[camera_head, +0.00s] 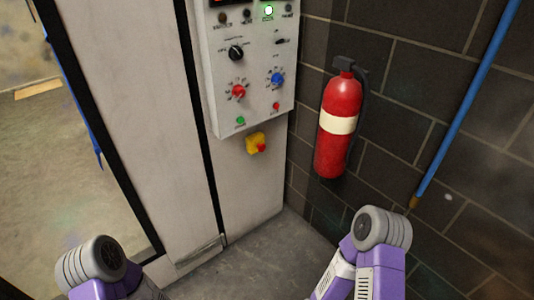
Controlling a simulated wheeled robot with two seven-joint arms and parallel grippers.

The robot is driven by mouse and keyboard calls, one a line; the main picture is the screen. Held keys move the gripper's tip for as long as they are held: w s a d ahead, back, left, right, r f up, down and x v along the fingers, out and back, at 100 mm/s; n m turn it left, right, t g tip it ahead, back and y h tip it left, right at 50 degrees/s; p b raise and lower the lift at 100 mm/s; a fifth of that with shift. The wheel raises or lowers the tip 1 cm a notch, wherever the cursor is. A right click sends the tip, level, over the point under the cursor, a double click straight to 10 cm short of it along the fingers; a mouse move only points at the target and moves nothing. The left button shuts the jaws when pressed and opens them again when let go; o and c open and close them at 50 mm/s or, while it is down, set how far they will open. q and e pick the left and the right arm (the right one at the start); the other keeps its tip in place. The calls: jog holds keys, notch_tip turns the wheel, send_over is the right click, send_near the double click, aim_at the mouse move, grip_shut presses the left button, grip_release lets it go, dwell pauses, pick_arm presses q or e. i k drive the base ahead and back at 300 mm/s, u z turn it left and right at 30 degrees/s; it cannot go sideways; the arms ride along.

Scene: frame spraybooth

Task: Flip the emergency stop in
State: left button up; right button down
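The emergency stop (256,143) is a small yellow box with a red button on its lower right side. It is fixed on the pale cabinet wall, just below the control panel (222,117). My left arm shows at the bottom left and my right arm at the bottom right. Both are well below the stop and apart from it. Neither gripper shows; only arm links are in view.
A red fire extinguisher (338,156) hangs on the dark block wall at right. A blue pipe (466,100) runs down that wall. Grey floor (275,250) is clear below.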

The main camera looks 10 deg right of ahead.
aim_at(261, 148)
jog(key=z, duration=0.4)
jog(key=i, duration=1.2)
jog(key=u, duration=0.2)
